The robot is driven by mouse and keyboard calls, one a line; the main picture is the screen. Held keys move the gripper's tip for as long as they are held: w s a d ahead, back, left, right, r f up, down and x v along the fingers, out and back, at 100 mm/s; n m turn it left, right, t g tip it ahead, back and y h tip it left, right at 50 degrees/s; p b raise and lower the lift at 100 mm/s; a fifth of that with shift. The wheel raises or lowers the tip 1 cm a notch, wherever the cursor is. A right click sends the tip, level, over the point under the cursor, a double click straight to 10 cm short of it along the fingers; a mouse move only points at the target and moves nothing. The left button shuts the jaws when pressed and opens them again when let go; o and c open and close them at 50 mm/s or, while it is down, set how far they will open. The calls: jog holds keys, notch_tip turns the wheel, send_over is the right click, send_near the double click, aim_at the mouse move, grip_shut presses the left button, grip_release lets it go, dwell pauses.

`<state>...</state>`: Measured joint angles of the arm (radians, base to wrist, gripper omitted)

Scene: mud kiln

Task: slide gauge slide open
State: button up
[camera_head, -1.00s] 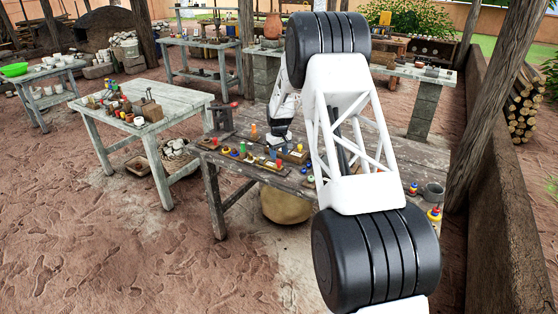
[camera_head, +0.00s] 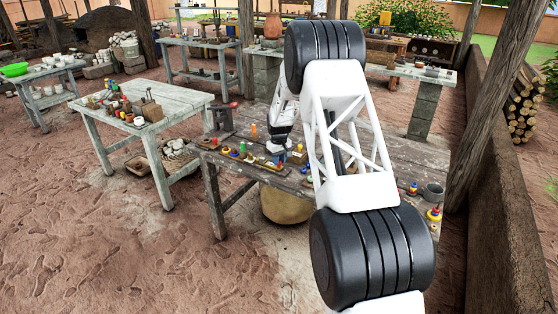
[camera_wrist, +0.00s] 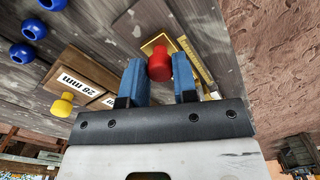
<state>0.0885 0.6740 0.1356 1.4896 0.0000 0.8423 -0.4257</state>
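A red knob (camera_wrist: 158,66) shows in the wrist view, next to a brass piece with ruler-like marks (camera_wrist: 196,66), which looks like the slide gauge. My gripper (camera_wrist: 158,60) has two blue fingers, one on each side of the knob. They are apart, with a visible gap on the left; the right finger is close to the knob, and I cannot tell if it touches. A wooden block (camera_wrist: 92,72) with millimetre labels lies left of the fingers. In the head view my gripper (camera_head: 279,158) is low over the front of the worn table; the gauge is too small to make out there.
A yellow knob (camera_wrist: 62,104) stands by the wooden block, and blue ring-shaped pieces (camera_wrist: 34,29) lie further left. In the head view a row of small coloured pieces (camera_head: 234,153) lines the front of the grey table (camera_head: 222,165).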

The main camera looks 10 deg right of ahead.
grip_shut()
jog(key=shift+s+d+f, duration=0.1)
jog(key=shift+s+d, duration=1.05)
jog(key=o, duration=0.8)
grip_release()
notch_tip(320, 180, up, 8)
